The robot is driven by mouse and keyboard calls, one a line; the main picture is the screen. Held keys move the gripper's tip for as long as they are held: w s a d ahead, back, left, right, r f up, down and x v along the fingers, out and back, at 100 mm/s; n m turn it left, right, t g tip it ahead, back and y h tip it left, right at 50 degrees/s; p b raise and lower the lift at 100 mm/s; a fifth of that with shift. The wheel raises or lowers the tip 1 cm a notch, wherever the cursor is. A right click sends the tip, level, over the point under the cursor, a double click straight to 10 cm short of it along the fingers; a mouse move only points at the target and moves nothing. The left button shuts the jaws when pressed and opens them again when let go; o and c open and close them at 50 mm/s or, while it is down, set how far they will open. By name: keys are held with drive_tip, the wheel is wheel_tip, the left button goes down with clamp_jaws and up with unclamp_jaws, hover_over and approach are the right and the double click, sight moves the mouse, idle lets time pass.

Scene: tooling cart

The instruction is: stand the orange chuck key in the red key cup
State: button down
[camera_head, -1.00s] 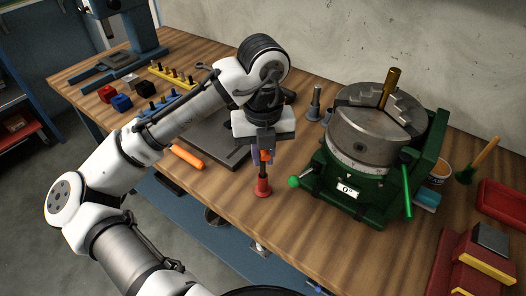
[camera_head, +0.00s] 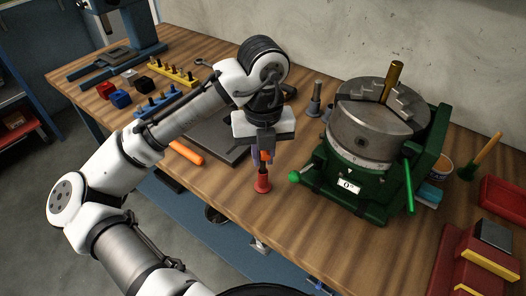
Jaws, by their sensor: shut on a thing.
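The orange chuck key (camera_head: 265,156) is upright between the fingers of my gripper (camera_head: 264,154), which is shut on its orange upper part. The red key cup (camera_head: 262,184) stands on the wooden bench directly below. The key's dark lower shaft now barely shows above the cup, and its lower end seems to be inside the cup. How deep it sits is hidden by the cup wall.
The green rotary chuck fixture (camera_head: 362,160) stands close on the right, with a green knob (camera_head: 294,177) near the cup. An orange handle (camera_head: 186,152) lies left beside a dark plate (camera_head: 222,140). The bench's front edge is near the cup.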

drive_tip(key=shift+f, duration=0.65)
idle(1.0)
drive_tip(key=c, duration=0.9)
unclamp_jaws()
drive_tip(key=shift+r, duration=0.1)
drive_tip(key=shift+r+p, duration=2.9)
drive_tip(key=shift+r, duration=0.05)
drive_tip(key=shift+f, duration=0.1)
